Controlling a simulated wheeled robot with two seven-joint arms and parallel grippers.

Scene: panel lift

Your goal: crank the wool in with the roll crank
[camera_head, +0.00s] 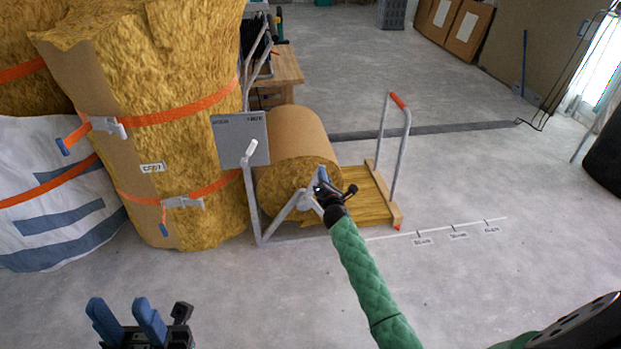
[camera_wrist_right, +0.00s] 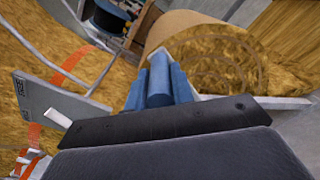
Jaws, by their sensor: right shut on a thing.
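The wool roll (camera_head: 295,140), yellow-brown wool with brown backing, lies in a grey metal frame. A flat strip of wool (camera_head: 365,190) runs out from it to the right, onto a board. My right gripper (camera_head: 321,183) is at the roll's near end face, shut on the grip of the roll crank, which its fingers mostly hide. The right wrist view shows my blue fingers (camera_wrist_right: 158,82) around a grey-blue cylinder in front of the roll end (camera_wrist_right: 222,62). My left gripper (camera_head: 122,308) is open and empty over the floor at the lower left.
A white-tipped lever (camera_head: 250,150) and a grey panel (camera_head: 240,138) stand left of the roll. Big strapped wool bales (camera_head: 165,80) fill the left. A red-gripped hoop (camera_head: 405,120) stands at the board's far end. A marked line (camera_head: 450,228) lies on the floor. Floor at right is open.

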